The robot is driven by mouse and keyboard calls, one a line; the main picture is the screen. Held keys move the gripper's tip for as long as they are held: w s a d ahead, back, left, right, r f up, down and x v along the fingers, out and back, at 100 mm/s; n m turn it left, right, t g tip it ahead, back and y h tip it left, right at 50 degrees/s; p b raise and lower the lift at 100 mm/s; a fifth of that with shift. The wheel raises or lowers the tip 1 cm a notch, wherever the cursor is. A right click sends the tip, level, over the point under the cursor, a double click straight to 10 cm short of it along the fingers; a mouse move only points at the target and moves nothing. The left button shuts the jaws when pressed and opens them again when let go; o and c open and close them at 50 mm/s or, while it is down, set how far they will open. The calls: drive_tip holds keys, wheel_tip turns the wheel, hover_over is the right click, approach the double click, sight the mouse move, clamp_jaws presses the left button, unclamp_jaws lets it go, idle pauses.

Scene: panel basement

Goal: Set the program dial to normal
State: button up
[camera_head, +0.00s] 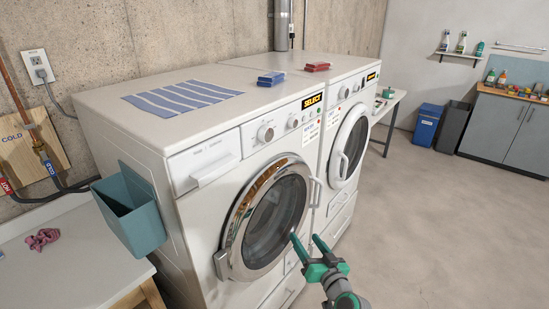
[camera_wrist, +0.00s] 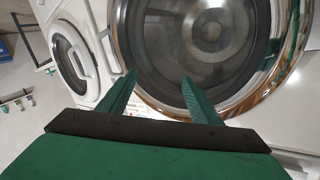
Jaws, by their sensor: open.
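The near washing machine (camera_head: 185,225) is white, with a round glass door (camera_head: 275,222) that is shut. On its front panel are two silver dials, a left one (camera_head: 265,133) and a right one (camera_head: 292,122). Their markings are too small to read, so I cannot tell which is the program dial. The display (camera_head: 312,101) reads SELECT. My gripper (camera_head: 303,239) is open and empty, in front of the door's lower right and below the dials. In the wrist view, its green fingers (camera_wrist: 160,90) stand apart before the door glass (camera_wrist: 200,35); no dial shows there.
A second white machine (camera_head: 345,130) stands close on the right, with its own dials and display. A striped cloth (camera_head: 183,97), a blue box (camera_head: 271,79) and a red box (camera_head: 317,66) lie on top. A teal bin (camera_head: 130,210) hangs at the left side. The floor (camera_head: 440,220) at right is clear.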

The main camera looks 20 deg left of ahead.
drive_tip(key=w+a+r+n+g+y, duration=0.1)
drive_tip(key=w+r+n+y, duration=0.15)
drive_tip(key=r, duration=0.55)
drive_tip(key=w+a+r+n+g+y, duration=0.1)
drive_tip(key=w+r+n+g+y, duration=0.15)
drive_tip(key=r, duration=0.65)
drive_tip(key=n+g+y, duration=0.2)
drive_tip(key=n+g, duration=0.2)
drive_tip(key=n, duration=0.2)
approach(269, 133)
drive_tip(key=shift+t, duration=0.25)
drive_tip(key=x, duration=0.8)
drive_tip(key=shift+s+a+f, duration=0.1)
drive_tip(key=shift+f, duration=0.05)
drive_tip(key=c, duration=1)
